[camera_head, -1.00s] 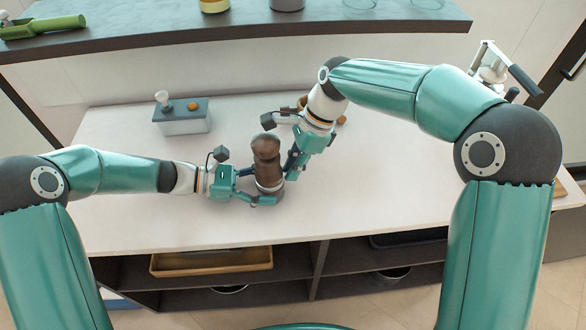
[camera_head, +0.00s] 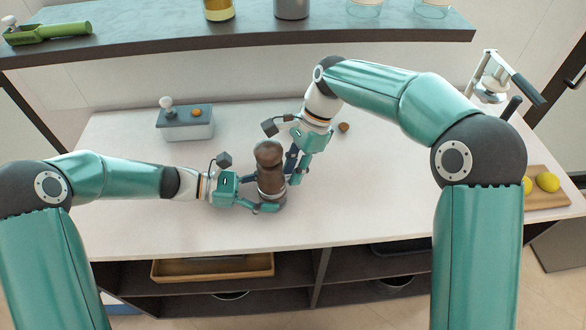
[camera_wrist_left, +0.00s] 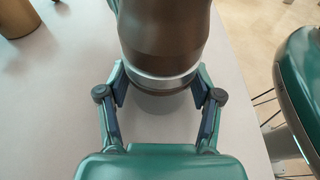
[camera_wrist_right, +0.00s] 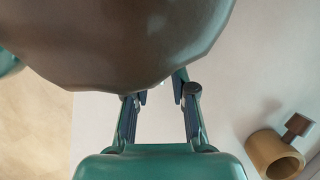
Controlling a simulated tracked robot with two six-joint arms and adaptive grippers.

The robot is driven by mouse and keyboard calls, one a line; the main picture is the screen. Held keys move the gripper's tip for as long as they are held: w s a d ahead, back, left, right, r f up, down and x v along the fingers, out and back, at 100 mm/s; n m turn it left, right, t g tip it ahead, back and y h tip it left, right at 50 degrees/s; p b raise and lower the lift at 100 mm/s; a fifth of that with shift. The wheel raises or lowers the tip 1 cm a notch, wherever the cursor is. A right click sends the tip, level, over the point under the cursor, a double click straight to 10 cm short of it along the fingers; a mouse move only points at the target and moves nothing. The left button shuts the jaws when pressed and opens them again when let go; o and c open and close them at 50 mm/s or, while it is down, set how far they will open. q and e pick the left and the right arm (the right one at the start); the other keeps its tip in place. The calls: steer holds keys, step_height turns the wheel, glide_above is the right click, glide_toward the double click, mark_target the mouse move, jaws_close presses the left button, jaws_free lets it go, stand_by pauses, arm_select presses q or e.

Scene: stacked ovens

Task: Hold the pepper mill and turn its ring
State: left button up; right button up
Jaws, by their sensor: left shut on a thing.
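The dark brown pepper mill (camera_head: 270,175) stands upright on the counter, with a rounded head and a metal ring (camera_wrist_left: 162,83) low on its body. My left gripper (camera_head: 262,203) is shut around the lower part of the mill, with one finger on each side near the ring in the left wrist view (camera_wrist_left: 160,85). My right gripper (camera_head: 295,168) is at the mill's right side. In the right wrist view (camera_wrist_right: 160,95) its fingers are apart, with bare counter between them. The mill's head (camera_wrist_right: 120,40) fills the top of that view and hides part of the fingertips.
A grey box (camera_head: 186,122) with a white knob stands at the counter's back left. A wooden cup (camera_wrist_right: 272,155) with a brown-handled piece lies near my right gripper. A board (camera_head: 545,200) with lemons is at far right. A shelf (camera_head: 240,40) crosses above. The front counter is clear.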

steer(key=shift+o, duration=0.6)
steer(key=shift+r, duration=0.15)
steer(key=v, duration=1.1)
steer(key=shift+r, duration=0.3)
steer(key=shift+w+d, duration=0.1)
steer(key=shift+d, duration=0.05)
arm_select(q)
steer(key=o, duration=0.9)
steer(key=shift+a, duration=0.1)
